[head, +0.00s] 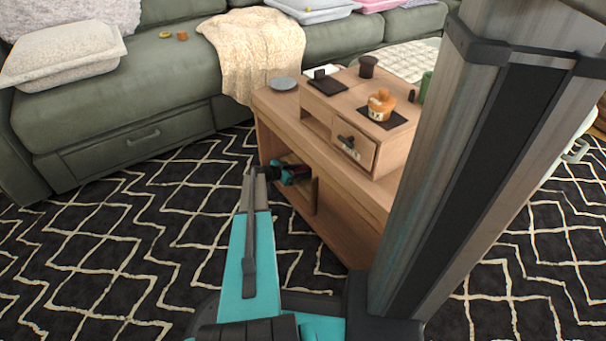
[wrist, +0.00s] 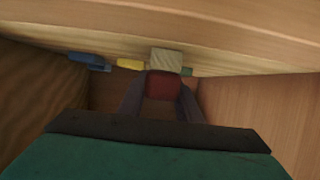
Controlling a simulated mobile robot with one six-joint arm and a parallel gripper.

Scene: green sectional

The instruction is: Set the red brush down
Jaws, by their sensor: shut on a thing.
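The red brush (wrist: 160,86) shows in the wrist view as a dark red block between my fingers. A pale block (wrist: 166,60) sits at its far end; I cannot tell whether it is part of the brush. My gripper (wrist: 161,92) is shut on the brush inside a wooden compartment. In the head view my gripper (head: 305,173) reaches into the open lower part of the wooden table (head: 335,160), and the brush is hidden there. Whether the brush touches a surface is unclear.
Blue (wrist: 88,60), yellow (wrist: 130,64) and green (wrist: 187,72) items lie beyond the brush. Wooden walls close in on both sides. On the tabletop are a grey plate (head: 283,84), an orange pot (head: 381,100) and a dark cup (head: 368,66). A green sofa (head: 165,75) stands behind.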

